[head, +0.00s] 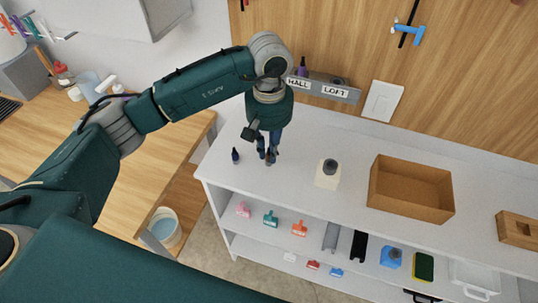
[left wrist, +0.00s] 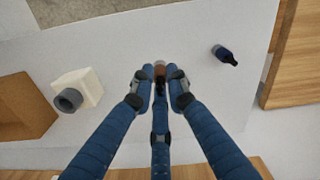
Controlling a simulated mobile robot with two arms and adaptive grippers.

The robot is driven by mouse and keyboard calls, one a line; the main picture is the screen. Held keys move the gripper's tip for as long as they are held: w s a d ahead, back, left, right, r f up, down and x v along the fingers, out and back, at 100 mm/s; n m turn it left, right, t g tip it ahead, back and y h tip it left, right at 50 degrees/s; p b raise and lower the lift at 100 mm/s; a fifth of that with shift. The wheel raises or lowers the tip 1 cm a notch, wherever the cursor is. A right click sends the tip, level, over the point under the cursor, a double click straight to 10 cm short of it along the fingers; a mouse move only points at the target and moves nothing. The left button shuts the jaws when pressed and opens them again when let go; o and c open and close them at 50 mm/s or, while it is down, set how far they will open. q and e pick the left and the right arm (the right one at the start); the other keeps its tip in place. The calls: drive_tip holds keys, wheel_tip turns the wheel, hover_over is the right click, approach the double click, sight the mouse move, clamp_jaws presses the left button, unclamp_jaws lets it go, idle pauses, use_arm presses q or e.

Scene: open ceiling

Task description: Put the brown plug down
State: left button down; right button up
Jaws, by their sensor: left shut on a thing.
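My left gripper (head: 268,154) is over the left end of the white shelf top (head: 300,209). Its blue fingers, seen in the left wrist view (left wrist: 160,82), are closed around the brown plug (left wrist: 160,73). Only a small brown and dark part of the plug shows between the fingertips. I cannot tell whether the plug touches the shelf top. My right gripper is not in view.
A cream block with a grey top (head: 327,180) and an open brown box (head: 411,205) stand to the right. Behind is a holder labelled HALL and LOFT (head: 322,88) with a purple plug (head: 302,68). A wooden desk (head: 130,170) is at the left.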

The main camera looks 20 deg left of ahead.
sight(269, 164)
use_arm(q)
wheel_tip(269, 164, down, 4)
drive_tip(key=shift+r+p, duration=0.15)
drive_tip(key=shift+p, duration=0.5)
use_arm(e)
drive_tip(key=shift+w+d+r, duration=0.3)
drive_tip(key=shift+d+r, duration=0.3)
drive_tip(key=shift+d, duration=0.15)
use_arm(q)
drive_tip(key=shift+f+b, duration=0.25)
drive_tip(key=shift+b, duration=0.05)
drive_tip(key=c, duration=1.7)
unclamp_jaws()
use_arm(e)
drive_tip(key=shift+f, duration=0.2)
